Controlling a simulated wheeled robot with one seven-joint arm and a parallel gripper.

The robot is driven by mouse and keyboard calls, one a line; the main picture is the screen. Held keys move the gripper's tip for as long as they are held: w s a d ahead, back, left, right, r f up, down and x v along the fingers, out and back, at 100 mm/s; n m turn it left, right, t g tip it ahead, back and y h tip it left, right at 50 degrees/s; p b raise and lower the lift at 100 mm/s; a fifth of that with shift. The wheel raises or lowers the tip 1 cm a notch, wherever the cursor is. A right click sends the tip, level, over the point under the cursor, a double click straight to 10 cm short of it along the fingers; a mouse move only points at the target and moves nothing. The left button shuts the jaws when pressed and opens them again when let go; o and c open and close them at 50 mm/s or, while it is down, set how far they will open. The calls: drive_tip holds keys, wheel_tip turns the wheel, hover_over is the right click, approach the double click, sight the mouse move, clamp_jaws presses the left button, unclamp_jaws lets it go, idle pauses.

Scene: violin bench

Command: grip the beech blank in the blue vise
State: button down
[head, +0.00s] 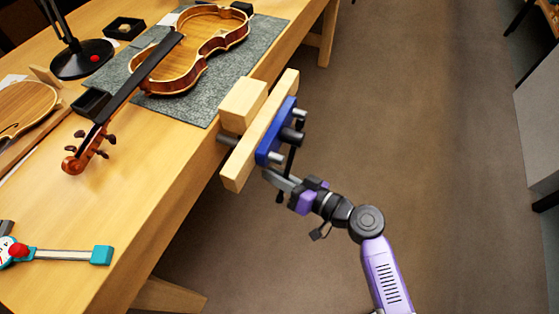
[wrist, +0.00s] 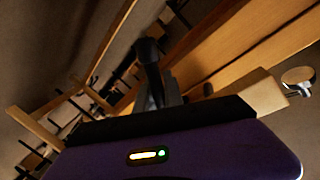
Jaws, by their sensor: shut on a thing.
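The blue vise (head: 272,138) is mounted at the bench's front edge, with a long pale wooden jaw board (head: 255,140) on its inner side. The beech blank (head: 242,103), a pale block, sits between that board and the bench edge. I cannot tell whether it is tightly pinched. The vise's black handle bar (head: 291,160) hangs steeply down from the screw. My gripper (head: 279,179) is shut on the lower part of the handle. In the wrist view, a dark rounded handle end (wrist: 149,50) shows at the fingers; the blank is not clearly seen there.
A violin (head: 192,60) lies on a grey mat (head: 205,106) behind the vise. A black lamp base (head: 82,60) and a teal-ended tool (head: 65,255) are on the bench (head: 140,205). Open floor (head: 420,120) lies to the right.

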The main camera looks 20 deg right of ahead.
drive_tip(key=s+a+r+m+g+y+p, duration=0.1)
drive_tip(key=s+a+r+m+g+p, duration=0.1)
drive_tip(key=r+m+p, duration=0.4)
drive_tip(key=shift+s+a+r+m+g+p, duration=0.4)
drive_tip(key=shift+s+a+p, duration=0.45)
drive_tip(key=shift+p, duration=1.7)
drive_tip(key=shift+s+d+f, duration=0.1)
drive_tip(key=shift+d+f, duration=0.05)
drive_tip(key=shift+f, duration=0.05)
drive_tip(key=c, duration=1.6)
unclamp_jaws()
drive_tip(key=shift+o, duration=0.7)
drive_tip(key=shift+r, duration=0.15)
